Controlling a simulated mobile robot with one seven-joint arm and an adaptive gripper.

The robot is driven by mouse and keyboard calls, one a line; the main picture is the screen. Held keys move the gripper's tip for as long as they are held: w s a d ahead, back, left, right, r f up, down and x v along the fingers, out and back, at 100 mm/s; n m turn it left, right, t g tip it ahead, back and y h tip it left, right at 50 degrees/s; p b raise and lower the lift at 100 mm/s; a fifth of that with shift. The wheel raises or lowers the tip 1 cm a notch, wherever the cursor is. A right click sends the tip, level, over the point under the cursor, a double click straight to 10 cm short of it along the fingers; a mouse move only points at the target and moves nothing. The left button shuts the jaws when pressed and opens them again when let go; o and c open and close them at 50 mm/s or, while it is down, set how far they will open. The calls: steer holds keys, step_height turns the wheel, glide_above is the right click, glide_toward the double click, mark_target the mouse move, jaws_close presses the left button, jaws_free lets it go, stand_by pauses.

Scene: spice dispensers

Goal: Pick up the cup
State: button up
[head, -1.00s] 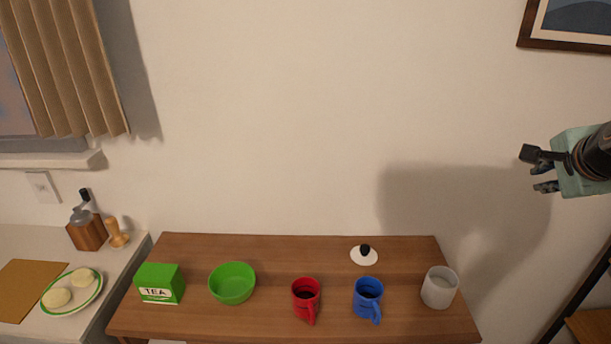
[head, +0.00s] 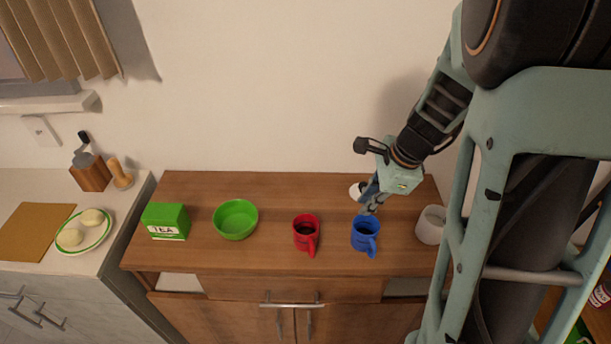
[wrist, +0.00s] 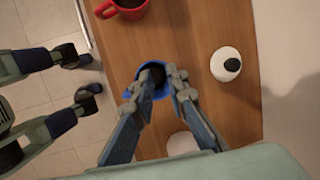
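Two handled cups stand upright on the wooden cabinet top: a red cup (head: 304,233) and, to its right, a blue cup (head: 364,235). My gripper (head: 368,208) points down just above and behind the blue cup's rim in the head view. In the wrist view, my gripper (wrist: 156,88) is open, with its two fingers on either side of the blue cup (wrist: 155,69) and partly covering it. Whether the fingers touch it, I cannot tell. The red cup (wrist: 124,10) is cut off at the top of the wrist view.
A white container (head: 430,226) stands at right, partly behind my arm. A white lid with a black knob (wrist: 226,64) lies near the wall. A green bowl (head: 236,220) and tea box (head: 166,221) stand left. The cabinet top (head: 270,200) is bare between bowl and red cup.

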steer(key=s+a+f+g+y, duration=0.25)
steer(key=s+a, duration=0.25)
steer(key=a, duration=0.4)
glide_above(313, 258)
steer(key=d, duration=0.2)
steer(key=shift+n+h, duration=0.25)
steer(key=shift+n, duration=0.05)
steer(key=f, duration=0.5)
steer(key=shift+w+a+f, duration=0.1)
steer(key=shift+w+a, duration=0.1)
steer(key=shift+w, duration=0.2)
steer(key=shift+d+b+x, duration=0.15)
steer(key=shift+x, duration=1.25)
steer(key=shift+d+b+x, duration=0.15)
steer(key=shift+x, duration=1.3)
steer(key=shift+f, duration=0.1)
steer(key=shift+c, duration=0.4)
jaws_close()
steer(key=shift+r, duration=0.2)
